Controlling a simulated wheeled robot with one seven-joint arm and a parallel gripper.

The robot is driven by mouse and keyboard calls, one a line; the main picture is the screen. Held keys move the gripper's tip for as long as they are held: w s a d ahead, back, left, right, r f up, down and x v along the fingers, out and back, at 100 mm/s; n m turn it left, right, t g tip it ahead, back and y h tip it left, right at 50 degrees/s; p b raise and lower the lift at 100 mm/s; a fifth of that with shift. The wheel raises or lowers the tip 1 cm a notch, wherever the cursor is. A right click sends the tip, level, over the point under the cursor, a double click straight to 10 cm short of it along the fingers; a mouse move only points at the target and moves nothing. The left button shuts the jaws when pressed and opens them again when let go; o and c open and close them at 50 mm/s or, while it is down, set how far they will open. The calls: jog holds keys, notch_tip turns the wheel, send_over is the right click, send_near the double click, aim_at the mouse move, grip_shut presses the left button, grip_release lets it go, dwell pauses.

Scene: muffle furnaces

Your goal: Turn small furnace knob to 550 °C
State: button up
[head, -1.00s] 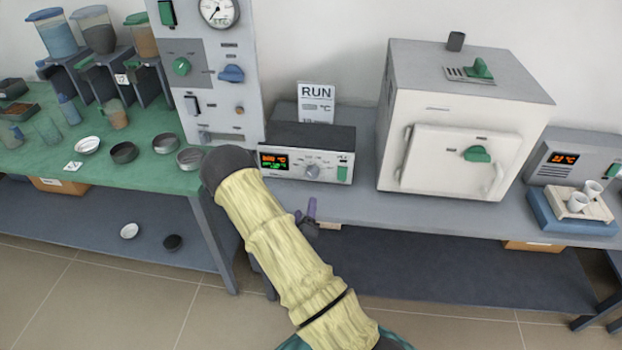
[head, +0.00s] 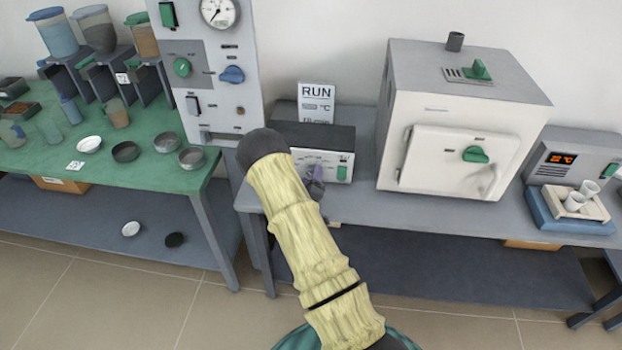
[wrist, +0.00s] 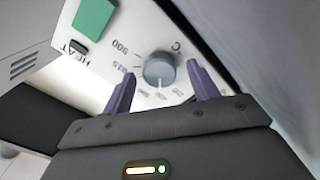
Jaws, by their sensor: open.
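The small furnace's control box (head: 338,140) stands on the grey bench, with a "RUN" card behind it; my arm hides its left part and display in the head view. In the wrist view its knob (wrist: 159,69) is a round grey dial on a white panel with a printed scale, where "500" is readable. My gripper (wrist: 158,82) is open, one purple finger on each side of the knob, apart from it. In the head view my gripper (head: 316,182) is at the front of the box, partly hidden by my arm.
The white furnace (head: 455,125) stands to the right with its door shut. A second controller (head: 562,160) and a tray of crucibles (head: 575,205) are further right. A tall panel (head: 212,75) rises at the left, beside the green table (head: 50,170) with dishes.

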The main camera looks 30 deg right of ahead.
jog(key=c, duration=1)
jog(key=shift+f+m+b, duration=0.1)
jog(key=shift+m+b, duration=0.2)
jog(key=shift+f+m+b, duration=0.1)
jog(key=shift+m+b, duration=1)
jog(key=shift+m, duration=0.3)
jog(key=shift+m+b, duration=0.8)
jog(key=shift+m, duration=0.4)
jog(key=shift+a, duration=0.1)
jog(key=o, duration=1)
